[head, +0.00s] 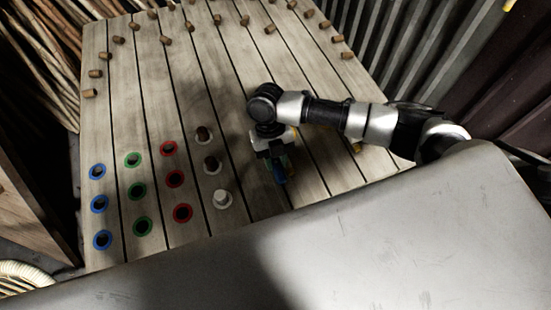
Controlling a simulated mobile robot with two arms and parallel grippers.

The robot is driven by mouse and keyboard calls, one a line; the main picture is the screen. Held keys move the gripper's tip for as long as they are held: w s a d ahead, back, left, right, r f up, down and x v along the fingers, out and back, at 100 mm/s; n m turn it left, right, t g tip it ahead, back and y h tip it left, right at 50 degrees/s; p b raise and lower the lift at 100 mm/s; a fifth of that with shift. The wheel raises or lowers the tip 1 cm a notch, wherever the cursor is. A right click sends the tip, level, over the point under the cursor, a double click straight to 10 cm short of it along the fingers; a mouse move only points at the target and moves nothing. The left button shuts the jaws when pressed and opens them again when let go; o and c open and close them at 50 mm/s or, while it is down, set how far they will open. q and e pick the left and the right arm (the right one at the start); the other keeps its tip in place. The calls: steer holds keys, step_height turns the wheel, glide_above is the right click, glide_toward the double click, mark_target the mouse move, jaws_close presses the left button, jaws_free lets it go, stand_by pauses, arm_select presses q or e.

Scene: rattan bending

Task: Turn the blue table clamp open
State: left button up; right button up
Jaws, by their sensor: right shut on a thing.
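The blue table clamp (281,176) is on the slatted wooden table (235,95), near its front edge right of centre. Only a small blue part of it shows below my right gripper (277,163). The gripper points down at the table and is shut on the clamp, covering most of it. How far the clamp is turned cannot be told. My left gripper is not in view.
Blue rings (98,204), green rings (138,193) and red rings (175,179) with dark centres lie at the left front. Several wooden pegs (164,40) line the table's far and left edges. Rattan poles (45,60) lean at left.

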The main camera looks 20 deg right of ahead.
steer(key=shift+n, duration=0.4)
steer(key=o, duration=0.9)
steer(key=shift+w+r, duration=0.1)
steer(key=b+v, duration=0.1)
steer(key=v, duration=0.9)
steer(key=shift+a+r+b, duration=0.1)
steer(key=shift+r+b, duration=0.2)
